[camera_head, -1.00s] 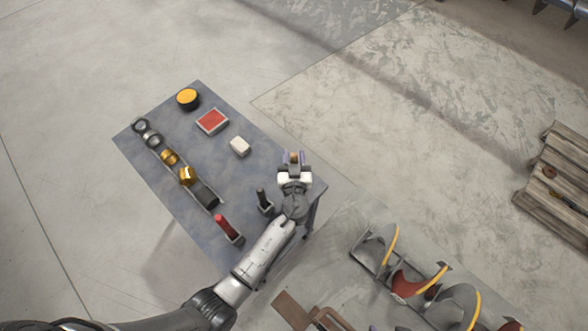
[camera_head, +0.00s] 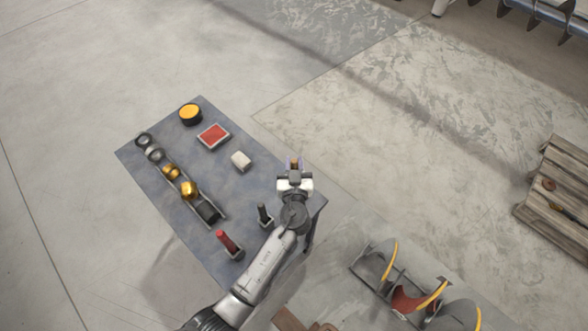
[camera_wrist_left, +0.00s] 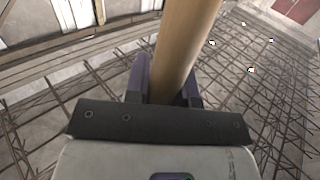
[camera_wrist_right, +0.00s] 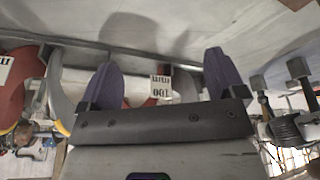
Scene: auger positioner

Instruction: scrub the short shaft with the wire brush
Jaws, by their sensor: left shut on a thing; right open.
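My left gripper (camera_head: 295,166) is at the right corner of the grey-blue table in the head view. In the left wrist view its purple fingers (camera_wrist_left: 165,80) are shut on a tan wooden handle (camera_wrist_left: 183,45), probably the wire brush's. The bristles are out of sight. An auger section (camera_head: 415,285) with yellow-edged flights lies at the lower right, clear of the left gripper. I cannot tell which part is the short shaft. My right gripper (camera_wrist_right: 163,78) is open and empty in the right wrist view, with a white label marked 100 (camera_wrist_right: 161,88) beyond its fingers.
The table (camera_head: 150,165) bears a yellow-topped tin (camera_head: 189,113), a red tray (camera_head: 213,136), a white block (camera_head: 241,160), a rack of rings and brass pieces (camera_head: 188,190), a red-handled tool (camera_head: 226,240) and a dark-handled tool (camera_head: 263,212). A wooden pallet (camera_head: 560,190) is at right.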

